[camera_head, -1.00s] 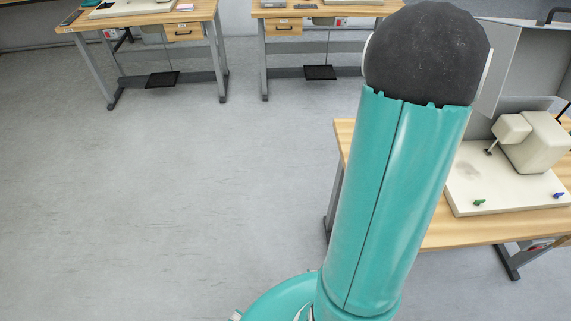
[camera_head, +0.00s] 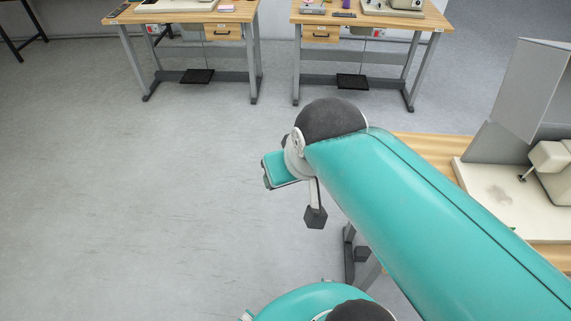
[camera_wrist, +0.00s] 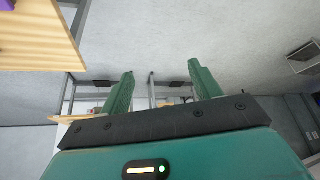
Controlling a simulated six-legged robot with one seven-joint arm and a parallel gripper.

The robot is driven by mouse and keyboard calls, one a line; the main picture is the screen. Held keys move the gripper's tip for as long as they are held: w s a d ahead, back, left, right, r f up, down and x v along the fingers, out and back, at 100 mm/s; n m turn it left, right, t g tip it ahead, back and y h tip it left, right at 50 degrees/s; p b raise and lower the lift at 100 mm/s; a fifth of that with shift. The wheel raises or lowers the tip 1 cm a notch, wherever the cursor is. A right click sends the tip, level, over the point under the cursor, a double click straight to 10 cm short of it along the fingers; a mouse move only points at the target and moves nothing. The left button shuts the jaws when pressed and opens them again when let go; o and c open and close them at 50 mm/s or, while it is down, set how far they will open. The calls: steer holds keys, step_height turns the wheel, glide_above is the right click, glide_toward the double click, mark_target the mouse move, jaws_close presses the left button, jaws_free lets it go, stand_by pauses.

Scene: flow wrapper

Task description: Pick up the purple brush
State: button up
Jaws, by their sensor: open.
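My gripper (camera_wrist: 161,68) shows in the wrist view with its two green fingers spread apart and nothing between them. A small purple thing (camera_wrist: 6,4) is cut off at the top left corner of the wrist view, on a wooden tabletop (camera_wrist: 35,38). I cannot tell whether it is the brush. In the head view, a small purple thing (camera_head: 345,3) is at the top edge on the far right-hand table (camera_head: 376,21). It is too small to identify. My gripper is well apart from both.
A near table (camera_head: 425,147) at the right bears a white machine base (camera_head: 500,200) and grey panels (camera_head: 530,90). Another far table (camera_head: 190,17) stands at the back left. The grey floor (camera_head: 150,200) at the left and middle is clear.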

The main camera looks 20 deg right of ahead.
steer(key=shift+s+a, duration=0.15)
steer(key=shift+a, duration=0.05)
steer(key=shift+o, duration=0.5)
